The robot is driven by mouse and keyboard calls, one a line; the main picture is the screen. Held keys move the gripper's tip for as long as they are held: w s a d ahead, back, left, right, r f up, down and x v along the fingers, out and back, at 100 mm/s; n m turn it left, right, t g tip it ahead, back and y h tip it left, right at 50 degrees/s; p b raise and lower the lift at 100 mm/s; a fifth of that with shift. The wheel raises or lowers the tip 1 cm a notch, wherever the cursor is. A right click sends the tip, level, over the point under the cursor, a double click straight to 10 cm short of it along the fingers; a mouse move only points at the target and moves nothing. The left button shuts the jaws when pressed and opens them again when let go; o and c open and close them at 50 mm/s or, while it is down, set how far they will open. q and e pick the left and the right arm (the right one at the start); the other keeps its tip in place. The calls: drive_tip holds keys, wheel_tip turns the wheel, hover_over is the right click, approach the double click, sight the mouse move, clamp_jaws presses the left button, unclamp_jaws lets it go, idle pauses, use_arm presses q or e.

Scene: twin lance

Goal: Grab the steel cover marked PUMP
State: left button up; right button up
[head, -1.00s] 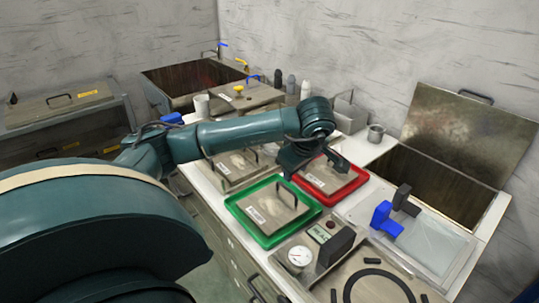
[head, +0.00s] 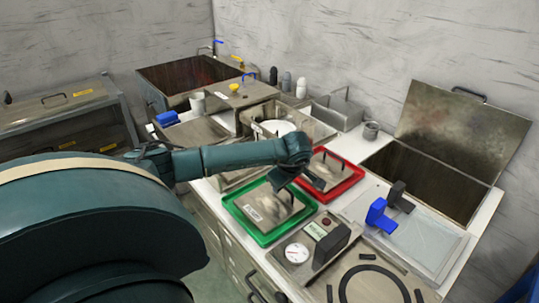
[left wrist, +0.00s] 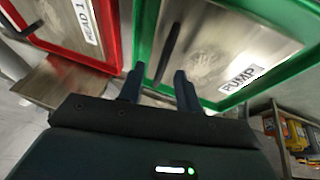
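The steel cover marked PUMP (head: 258,206) lies flat in a green tray (head: 236,221) on the counter, with a dark bar handle standing on it. In the left wrist view the cover (left wrist: 215,35) shows its PUMP label at right and its dark handle near the fingertips. My left gripper (left wrist: 159,80) is open, its two fingers apart and pointing toward the handle, with nothing seen between them. In the head view my left gripper (head: 300,181) hangs over the cover's far right part and hides some of it. My right gripper is not in view.
A red tray (head: 345,192) with another labelled steel cover (head: 327,170) sits close behind the green tray. A gauge panel (head: 297,254) with a black block stands in front. Blue and black brackets (head: 378,213) and an open bin (head: 425,180) are to the right.

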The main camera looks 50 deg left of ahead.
use_arm(q)
drive_tip(key=shift+w+a+f, duration=0.1)
drive_tip(key=shift+a+f, duration=0.1)
drive_tip(key=shift+f, duration=0.25)
clamp_jaws()
drive_tip(key=shift+r, duration=0.1)
idle(1.0)
